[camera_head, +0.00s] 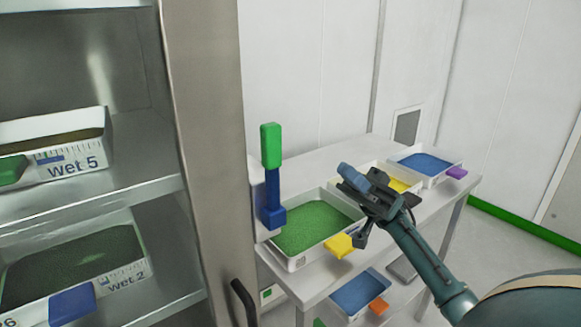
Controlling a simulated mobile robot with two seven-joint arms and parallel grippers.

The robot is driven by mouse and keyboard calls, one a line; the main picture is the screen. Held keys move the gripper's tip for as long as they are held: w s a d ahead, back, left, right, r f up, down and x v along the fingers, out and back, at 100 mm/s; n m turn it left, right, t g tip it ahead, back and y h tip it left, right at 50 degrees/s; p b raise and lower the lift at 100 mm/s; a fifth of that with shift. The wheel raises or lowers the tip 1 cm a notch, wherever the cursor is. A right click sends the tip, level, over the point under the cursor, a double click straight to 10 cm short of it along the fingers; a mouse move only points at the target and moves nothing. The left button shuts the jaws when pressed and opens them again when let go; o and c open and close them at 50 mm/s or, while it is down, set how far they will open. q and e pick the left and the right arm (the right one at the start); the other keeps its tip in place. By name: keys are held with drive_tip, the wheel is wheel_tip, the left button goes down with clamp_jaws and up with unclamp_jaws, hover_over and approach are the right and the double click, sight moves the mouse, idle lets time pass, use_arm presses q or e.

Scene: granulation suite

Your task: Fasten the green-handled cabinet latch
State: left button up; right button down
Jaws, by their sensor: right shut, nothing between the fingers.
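The latch has a green handle (271,145) on top of a blue lever (271,190). It stands upright beside the steel cabinet's right edge (213,150), against a white mount (257,200). My right gripper (350,178) comes in from the right and is shut and empty. In the picture it is to the right of the latch and a little below the green handle, apart from it, over the table of trays. My left gripper is not in view.
Open cabinet shelves with trays marked wet 5 (75,161) and wet 2 (125,277) are at left. A white table (312,157) holds trays of green (293,262), yellow and blue material. A black handle (243,302) is below the latch. The floor at far right is clear.

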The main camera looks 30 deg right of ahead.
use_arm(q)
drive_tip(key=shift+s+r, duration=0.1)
use_arm(e)
drive_tip(key=shift+s+r, duration=0.1)
drive_tip(key=shift+s, duration=0.05)
drive_tip(key=p, duration=0.3)
approach(278, 135)
wheel_tip(278, 135, up, 4)
drive_tip(key=w, duration=0.1)
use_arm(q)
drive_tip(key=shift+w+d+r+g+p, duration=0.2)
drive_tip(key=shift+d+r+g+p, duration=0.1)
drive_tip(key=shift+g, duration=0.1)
use_arm(e)
drive_tip(key=shift+s+a, duration=0.1)
drive_tip(key=shift+a, duration=1.6)
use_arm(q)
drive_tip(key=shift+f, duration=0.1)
